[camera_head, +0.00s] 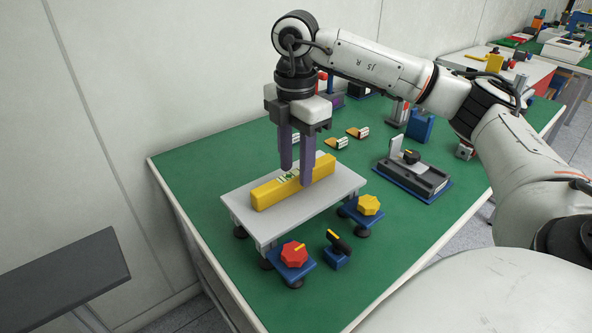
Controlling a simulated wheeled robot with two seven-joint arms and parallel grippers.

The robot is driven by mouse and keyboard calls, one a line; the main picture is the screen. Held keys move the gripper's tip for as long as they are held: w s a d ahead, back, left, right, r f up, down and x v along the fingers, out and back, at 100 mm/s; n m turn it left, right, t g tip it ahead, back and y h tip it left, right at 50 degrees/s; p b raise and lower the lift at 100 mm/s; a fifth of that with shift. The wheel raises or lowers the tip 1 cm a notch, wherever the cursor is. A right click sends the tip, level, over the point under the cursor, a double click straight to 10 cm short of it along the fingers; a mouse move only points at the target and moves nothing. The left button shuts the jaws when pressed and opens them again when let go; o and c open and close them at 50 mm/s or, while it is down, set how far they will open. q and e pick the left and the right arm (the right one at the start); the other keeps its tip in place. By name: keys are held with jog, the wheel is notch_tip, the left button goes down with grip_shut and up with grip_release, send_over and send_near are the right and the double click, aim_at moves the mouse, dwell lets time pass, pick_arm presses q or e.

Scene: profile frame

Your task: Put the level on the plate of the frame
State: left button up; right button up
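The level (268,193) is a yellow bar with a green vial patch on top. It lies lengthwise on the grey plate (262,228) of the frame and appears to rest flat on it. My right gripper (297,178) points straight down over the middle of the level. One dark purple finger is on the far side of the level, its tip hidden. The other finger is in front of it, on the near side. I cannot tell whether the fingers press on the level or stand slightly apart. My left gripper is not in view.
Under the plate's near side are blue feet blocks with a red knob (294,254) and a yellow knob (368,205). A small blue block with a black handle (339,243) stands before the frame. A grey device (412,178) is to the right.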

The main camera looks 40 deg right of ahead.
aim_at(296, 173)
pick_arm(q)
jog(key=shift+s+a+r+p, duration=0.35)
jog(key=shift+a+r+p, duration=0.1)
jog(key=shift+p, duration=0.7)
pick_arm(e)
notch_tip(296, 173, up, 10)
jog(key=shift+f, duration=0.15)
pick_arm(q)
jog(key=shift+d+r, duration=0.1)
